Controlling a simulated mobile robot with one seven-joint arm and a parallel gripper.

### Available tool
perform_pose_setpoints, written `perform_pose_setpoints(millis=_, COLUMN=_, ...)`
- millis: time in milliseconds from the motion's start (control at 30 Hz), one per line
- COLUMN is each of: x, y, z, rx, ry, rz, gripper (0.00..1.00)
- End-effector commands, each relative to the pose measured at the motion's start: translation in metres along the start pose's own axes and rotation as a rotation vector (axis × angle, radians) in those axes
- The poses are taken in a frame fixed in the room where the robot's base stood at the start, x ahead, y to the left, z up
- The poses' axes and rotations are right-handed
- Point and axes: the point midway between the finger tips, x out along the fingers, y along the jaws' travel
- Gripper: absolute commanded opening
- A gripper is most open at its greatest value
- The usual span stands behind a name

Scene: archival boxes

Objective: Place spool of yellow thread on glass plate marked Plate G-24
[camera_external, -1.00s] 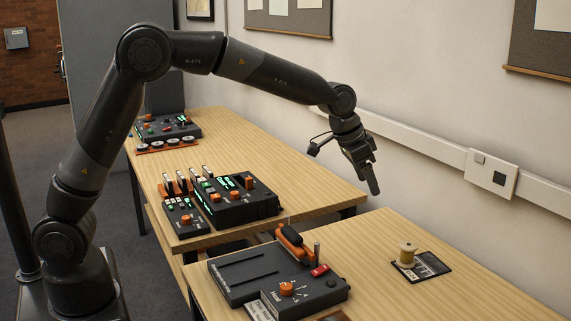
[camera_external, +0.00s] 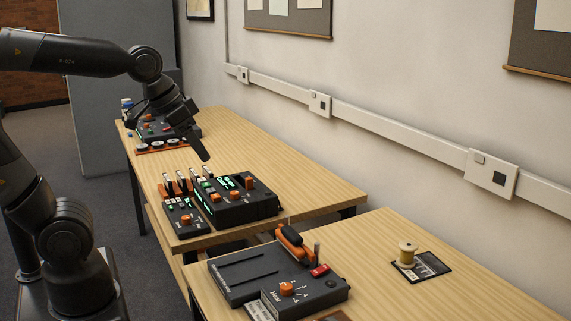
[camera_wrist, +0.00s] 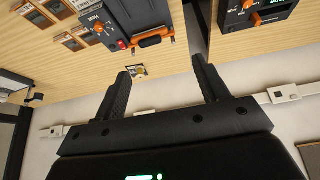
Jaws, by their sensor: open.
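The spool of yellow thread (camera_external: 407,253) stands upright on a flat dark plate (camera_external: 436,268) with pale markings, at the right of the near table. The plate's label is too small to read. The spool and plate also show, small, between my fingers in the wrist view as a pale spool (camera_wrist: 141,69). My gripper (camera_external: 203,157) is open and empty. It points down above the far table, well left of and behind the spool. Its two fingers (camera_wrist: 161,68) stand apart in the wrist view.
A dark device with orange handle (camera_external: 280,277) stands left of the spool on the near table (camera_external: 480,300). Several control boxes (camera_external: 240,205) stand on the far table (camera_external: 310,185). A gap separates the tables. A wall with a white cable rail (camera_external: 400,138) runs along the right.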

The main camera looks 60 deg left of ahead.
Motion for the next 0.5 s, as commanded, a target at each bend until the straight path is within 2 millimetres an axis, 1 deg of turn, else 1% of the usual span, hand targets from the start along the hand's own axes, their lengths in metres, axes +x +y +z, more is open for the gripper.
perform_pose_setpoints(millis=33, x=-0.004, y=-0.003, z=0.017, rx=-0.01, ry=0.008, rz=-0.009, gripper=0.67)
perform_pose_setpoints(millis=100, x=-0.006, y=-0.005, z=0.037, rx=-0.022, ry=0.009, rz=-0.019, gripper=0.67)
perform_pose_setpoints(millis=200, x=-0.007, y=-0.008, z=0.057, rx=-0.034, ry=0.013, rz=-0.029, gripper=0.67)
perform_pose_setpoints(millis=333, x=-0.007, y=-0.009, z=0.071, rx=-0.043, ry=0.015, rz=-0.037, gripper=0.67)
perform_pose_setpoints(millis=500, x=-0.006, y=-0.01, z=0.074, rx=-0.045, ry=0.014, rz=-0.039, gripper=0.67)
